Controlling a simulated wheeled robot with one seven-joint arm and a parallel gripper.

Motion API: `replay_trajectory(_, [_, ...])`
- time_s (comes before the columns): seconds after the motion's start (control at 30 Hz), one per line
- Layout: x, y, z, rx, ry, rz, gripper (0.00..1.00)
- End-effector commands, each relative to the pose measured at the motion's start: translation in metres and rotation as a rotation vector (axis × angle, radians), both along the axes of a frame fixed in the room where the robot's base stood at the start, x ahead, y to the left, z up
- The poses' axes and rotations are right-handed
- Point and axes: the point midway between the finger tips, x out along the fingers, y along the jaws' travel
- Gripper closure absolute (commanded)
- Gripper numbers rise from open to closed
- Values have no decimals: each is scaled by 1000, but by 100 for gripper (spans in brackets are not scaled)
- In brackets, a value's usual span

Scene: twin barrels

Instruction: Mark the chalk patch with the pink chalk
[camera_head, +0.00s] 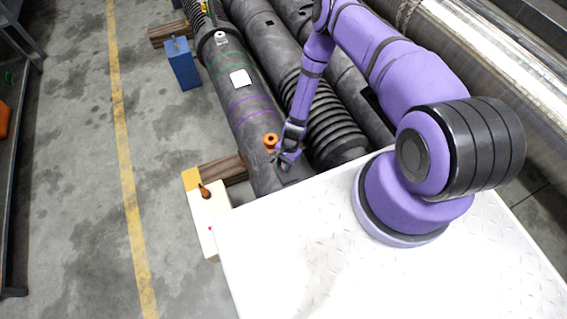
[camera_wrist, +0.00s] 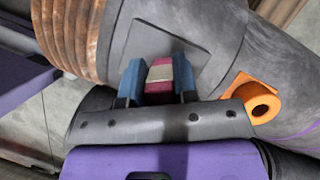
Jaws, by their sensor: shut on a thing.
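My gripper (camera_head: 286,158) is over the near end of the leftmost dark barrel (camera_head: 248,112). In the wrist view its blue-padded fingers (camera_wrist: 159,78) are shut on the pink chalk (camera_wrist: 160,74), which has a pale band across it. A dark grey square patch (camera_wrist: 165,36) lies on the barrel just beyond the chalk; it also shows below my gripper in the head view (camera_head: 288,178). I cannot tell whether the chalk touches it. No pink mark shows on the patch. The chalk is too small to make out in the head view.
An orange hollow fitting (camera_head: 270,141) stands on the barrel close beside my gripper, and right of it in the wrist view (camera_wrist: 256,102). A blue box (camera_head: 184,64) stands on the floor at left.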

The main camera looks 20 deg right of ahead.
Motion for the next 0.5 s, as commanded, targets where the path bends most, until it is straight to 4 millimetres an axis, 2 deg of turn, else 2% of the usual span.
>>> replay_trajectory(0.5, [-11, 0, 0, 0, 1, 0, 97])
